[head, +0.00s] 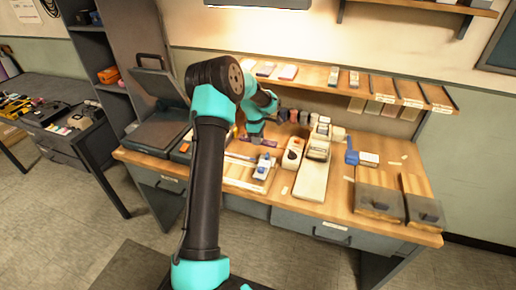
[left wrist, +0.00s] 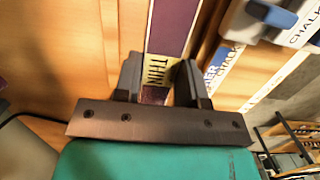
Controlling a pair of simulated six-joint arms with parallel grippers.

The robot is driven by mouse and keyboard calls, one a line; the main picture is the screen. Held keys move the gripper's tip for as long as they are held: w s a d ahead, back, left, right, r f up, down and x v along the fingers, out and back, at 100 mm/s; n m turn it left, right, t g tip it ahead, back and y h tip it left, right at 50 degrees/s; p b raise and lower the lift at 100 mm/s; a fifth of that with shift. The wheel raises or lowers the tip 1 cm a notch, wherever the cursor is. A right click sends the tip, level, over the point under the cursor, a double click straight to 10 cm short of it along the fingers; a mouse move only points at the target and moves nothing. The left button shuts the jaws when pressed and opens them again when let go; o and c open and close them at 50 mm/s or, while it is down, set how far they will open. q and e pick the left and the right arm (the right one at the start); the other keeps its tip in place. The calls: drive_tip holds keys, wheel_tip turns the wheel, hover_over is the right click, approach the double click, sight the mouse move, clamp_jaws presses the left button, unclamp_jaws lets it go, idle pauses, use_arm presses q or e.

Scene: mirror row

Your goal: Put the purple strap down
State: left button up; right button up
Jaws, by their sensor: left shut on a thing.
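The purple strap (left wrist: 172,28) is a flat dark purple strip with pale edges, running up from between the fingers in the left wrist view. A yellow label reading "THIN" (left wrist: 157,70) sits near the fingers. My left gripper (left wrist: 160,82) is shut on the strap at this end. In the head view my left gripper (head: 256,139) is over the middle of the workbench, and a small part of the purple strap (head: 269,142) shows beside it. I cannot tell whether the strap touches the bench top. My right gripper is not in view.
A white-and-blue block (head: 263,167) and white devices (head: 317,150) stand close to the gripper. A shelf (head: 345,86) with small boxes runs behind. Wooden-and-grey boxes (head: 378,195) stand at the right. A blue-and-white item labelled "CHALK" (left wrist: 285,20) lies right of the strap.

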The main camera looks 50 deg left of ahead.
sight(258, 152)
use_arm(q)
drive_tip(key=shift+f, duration=0.7)
drive_tip(key=shift+f, duration=1.85)
drive_tip(key=shift+f, duration=0.1)
drive_tip(key=o, duration=1)
drive_tip(key=r, duration=0.4)
drive_tip(key=a+r, duration=0.1)
drive_tip(key=r, duration=0.7)
drive_tip(key=shift+s+a, duration=0.15)
drive_tip(key=shift+s, duration=0.15)
